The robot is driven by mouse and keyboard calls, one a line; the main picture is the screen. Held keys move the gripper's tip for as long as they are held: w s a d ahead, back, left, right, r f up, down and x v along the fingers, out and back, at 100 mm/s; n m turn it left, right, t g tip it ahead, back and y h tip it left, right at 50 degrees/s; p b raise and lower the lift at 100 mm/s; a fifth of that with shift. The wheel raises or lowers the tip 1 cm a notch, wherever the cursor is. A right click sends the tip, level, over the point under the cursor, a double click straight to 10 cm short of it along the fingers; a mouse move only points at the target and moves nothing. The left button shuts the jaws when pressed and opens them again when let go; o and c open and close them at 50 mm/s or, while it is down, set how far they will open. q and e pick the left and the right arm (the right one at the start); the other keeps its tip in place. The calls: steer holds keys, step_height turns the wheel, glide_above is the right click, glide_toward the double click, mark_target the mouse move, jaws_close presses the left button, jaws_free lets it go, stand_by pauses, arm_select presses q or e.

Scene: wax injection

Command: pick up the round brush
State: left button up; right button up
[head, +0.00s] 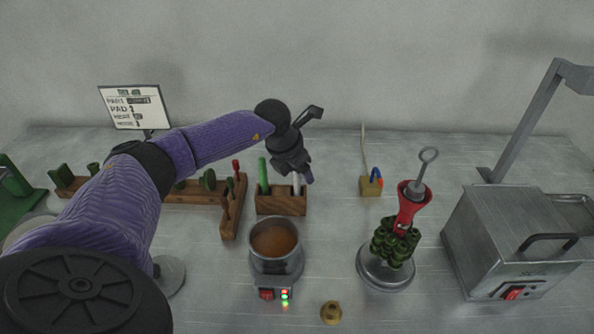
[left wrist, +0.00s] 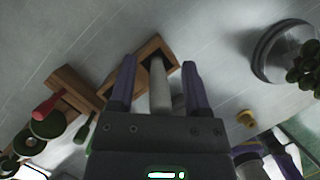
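A wooden holder (head: 281,206) stands at the middle of the table with a green handle (head: 263,176) and a pale handle (head: 297,184) upright in it. No bristles show, so I cannot tell for sure which is the round brush. My left gripper (head: 308,178) is just above the holder at the pale handle. In the left wrist view the open purple fingers of the gripper (left wrist: 158,88) are on both sides of the pale handle (left wrist: 158,80), with a gap at each side. Its lower end is inside the holder (left wrist: 145,48). My right gripper is not seen.
A pot of brown wax (head: 275,244) stands just in front of the holder. A wooden rack (head: 230,215) is to its left. A green wax tree on a round base (head: 386,275) and a metal machine (head: 510,240) are to the right. A small brass piece (head: 331,313) lies in front.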

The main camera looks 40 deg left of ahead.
arm_select(q)
jaws_close()
step_height(320, 180, up, 10)
steer(key=shift+p, duration=1.05)
